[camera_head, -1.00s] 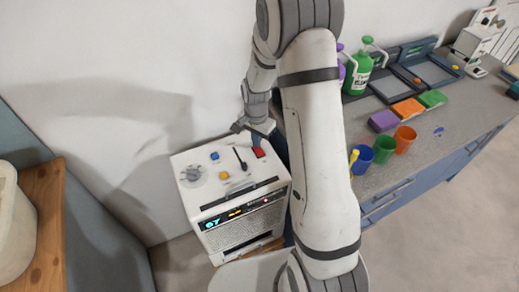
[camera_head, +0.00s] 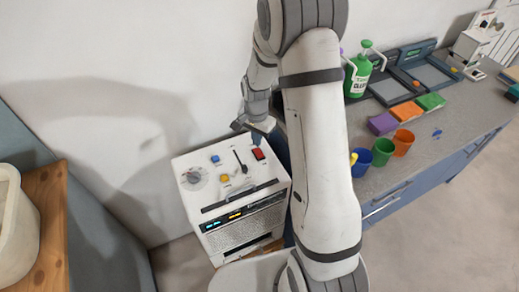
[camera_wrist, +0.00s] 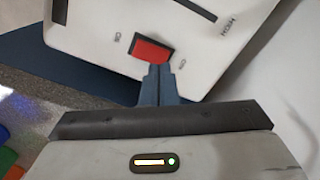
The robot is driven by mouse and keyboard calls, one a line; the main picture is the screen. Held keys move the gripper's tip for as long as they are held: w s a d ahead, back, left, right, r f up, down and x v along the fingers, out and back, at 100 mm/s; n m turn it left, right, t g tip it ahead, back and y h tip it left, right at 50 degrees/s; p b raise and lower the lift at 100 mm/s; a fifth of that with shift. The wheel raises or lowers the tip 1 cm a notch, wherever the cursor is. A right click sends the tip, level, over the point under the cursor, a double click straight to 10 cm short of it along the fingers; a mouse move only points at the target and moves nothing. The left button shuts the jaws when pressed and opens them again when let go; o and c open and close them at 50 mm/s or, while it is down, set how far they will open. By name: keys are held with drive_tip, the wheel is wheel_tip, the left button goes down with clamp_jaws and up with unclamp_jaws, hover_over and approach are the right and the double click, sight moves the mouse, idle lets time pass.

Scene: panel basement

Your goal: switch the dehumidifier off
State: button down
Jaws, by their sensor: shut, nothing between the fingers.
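The dehumidifier (camera_head: 240,222) is a white box against the wall in the head view, with a dark grille and a small lit display (camera_head: 222,222) on its front. My gripper (camera_wrist: 160,70) is shut and empty.
The panel also carries a grey dial (camera_head: 193,178), a blue button (camera_head: 215,158), a yellow button (camera_head: 224,177) and a slider (camera_head: 240,162). A grey workbench (camera_head: 430,150) with cups, blocks and a green bottle (camera_head: 358,75) stands right. A wooden stand (camera_head: 48,235) is at left.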

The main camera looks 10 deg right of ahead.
sight(257, 150)
wheel_tip(257, 150, up, 4)
drive_tip(key=shift+r+p, duration=0.1)
drive_tip(key=shift+p, duration=0.9)
